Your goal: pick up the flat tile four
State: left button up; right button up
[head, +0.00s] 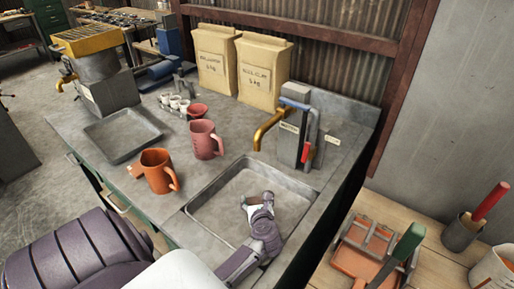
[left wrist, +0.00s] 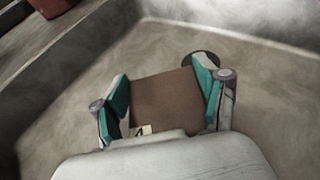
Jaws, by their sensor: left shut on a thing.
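My left gripper (head: 257,202) is down inside the grey sink basin (head: 205,208). In the left wrist view the gripper (left wrist: 163,95) has its teal-padded fingers on both sides of a flat brown tile (left wrist: 168,98). It is shut on this tile. A small pale label with a dark mark shows at the tile's near edge, too small to read as a number. In the head view the tile is mostly hidden by the gripper. Whether it still touches the basin floor I cannot tell. My right gripper is not in view.
A gold faucet (head: 267,128) on a grey block stands behind the basin. An orange jug (head: 157,171) and a pink jug (head: 204,140) stand left of it. Two paper bags (head: 262,72) stand behind. The basin walls surround the gripper.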

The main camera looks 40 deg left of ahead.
pick_arm(q)
jog(key=shift+c, duration=1.1)
jog(key=shift+r, duration=0.15)
